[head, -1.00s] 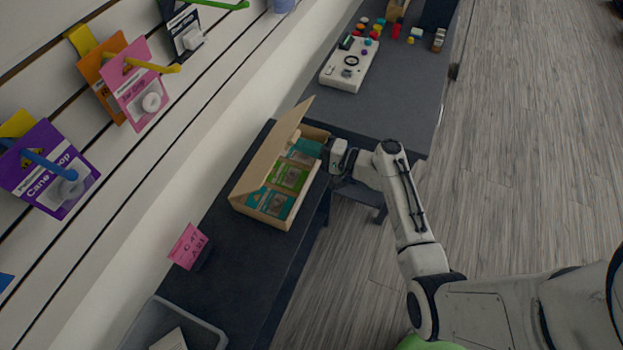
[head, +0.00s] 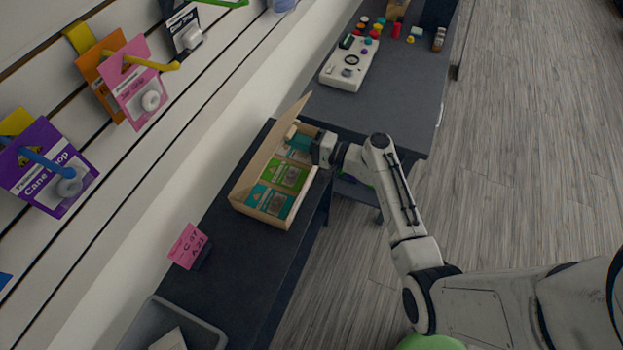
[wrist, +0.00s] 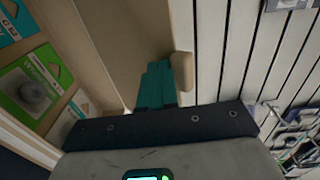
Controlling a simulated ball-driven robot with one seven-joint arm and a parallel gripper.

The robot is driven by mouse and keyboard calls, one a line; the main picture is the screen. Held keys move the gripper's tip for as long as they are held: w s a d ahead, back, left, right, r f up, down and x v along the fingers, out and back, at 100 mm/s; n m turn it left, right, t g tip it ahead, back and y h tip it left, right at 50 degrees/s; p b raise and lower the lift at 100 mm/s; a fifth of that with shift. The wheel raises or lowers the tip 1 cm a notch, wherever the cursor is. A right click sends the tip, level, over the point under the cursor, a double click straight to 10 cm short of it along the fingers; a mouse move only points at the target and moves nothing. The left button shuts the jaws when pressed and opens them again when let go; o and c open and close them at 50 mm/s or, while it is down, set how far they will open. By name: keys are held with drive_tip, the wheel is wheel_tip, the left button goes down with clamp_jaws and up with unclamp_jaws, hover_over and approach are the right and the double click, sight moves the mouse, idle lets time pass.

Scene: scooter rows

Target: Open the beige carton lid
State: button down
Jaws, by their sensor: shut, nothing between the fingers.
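The beige carton (head: 284,222) stands on the dark bench, its lid (head: 266,150) raised steeply on the wall side. Inside lie teal and green packets (head: 287,177). My gripper (head: 292,131) is over the far end of the carton, fingers pointing at the lid's inner face. In the wrist view, the teal fingers (wrist: 157,84) are together and empty, close against the lid (wrist: 125,40); whether they touch it I cannot tell. A small tab (wrist: 183,70) at the lid's edge is just right of the fingertips.
A pink sign (head: 187,246) and a grey bin (head: 208,332) are on the near bench. A white control box (head: 350,66) and small coloured pieces sit on the far table. Hanging packets (head: 137,85) line the slatted wall at left. The floor at right is clear.

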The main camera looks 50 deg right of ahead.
sight(271, 142)
drive_tip(key=shift+r+x, duration=0.25)
drive_tip(key=shift+x, duration=1)
drive_tip(key=shift+w+b, duration=0.15)
drive_tip(key=shift+b, duration=0.15)
drive_tip(key=shift+b+x, duration=0.85)
drive_tip(key=shift+x, duration=1.55)
drive_tip(key=shift+r, duration=0.15)
drive_tip(key=shift+a, duration=0.1)
drive_tip(key=shift+b+x, duration=1.05)
drive_tip(key=shift+x, duration=0.85)
